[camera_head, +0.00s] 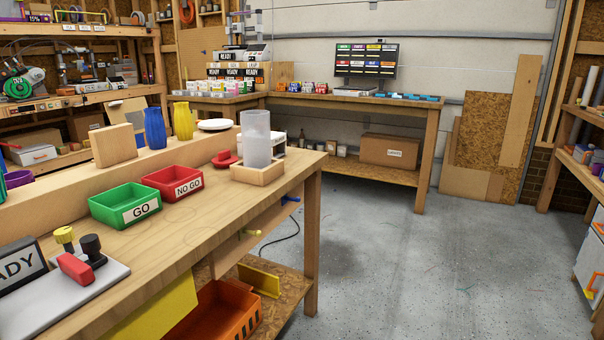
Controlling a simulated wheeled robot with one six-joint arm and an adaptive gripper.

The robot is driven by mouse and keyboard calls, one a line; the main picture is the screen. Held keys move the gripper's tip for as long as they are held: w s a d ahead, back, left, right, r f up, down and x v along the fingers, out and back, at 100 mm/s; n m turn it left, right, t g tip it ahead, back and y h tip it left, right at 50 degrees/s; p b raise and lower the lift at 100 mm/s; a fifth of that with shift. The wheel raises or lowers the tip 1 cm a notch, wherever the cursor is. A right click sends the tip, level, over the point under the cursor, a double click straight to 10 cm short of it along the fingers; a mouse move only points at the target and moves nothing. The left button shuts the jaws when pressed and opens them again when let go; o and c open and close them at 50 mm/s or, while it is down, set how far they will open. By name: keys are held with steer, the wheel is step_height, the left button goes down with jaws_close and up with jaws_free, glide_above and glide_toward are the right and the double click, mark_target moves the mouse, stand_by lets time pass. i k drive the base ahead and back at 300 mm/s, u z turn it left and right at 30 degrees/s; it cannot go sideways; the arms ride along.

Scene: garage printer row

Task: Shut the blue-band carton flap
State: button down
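I see no carton with a blue band that I can make out. A brown carton (389,150) with a white label sits on the lower shelf of the far bench. It shows no blue band, and its flaps look shut, though it is too small to be sure. My gripper is not in view.
A near wooden bench (205,222) on the left holds a green GO tray (125,205), a red NO GO tray (172,182) and a clear cylinder (256,140). An orange crate (215,315) sits below. The far bench (425,112) holds a monitor (366,62). The grey floor (420,260) is open at centre right.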

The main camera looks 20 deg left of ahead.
mark_target(131, 111)
steer(key=u, duration=0.95)
steer(key=i, duration=0.95)
steer(key=u, duration=0.65)
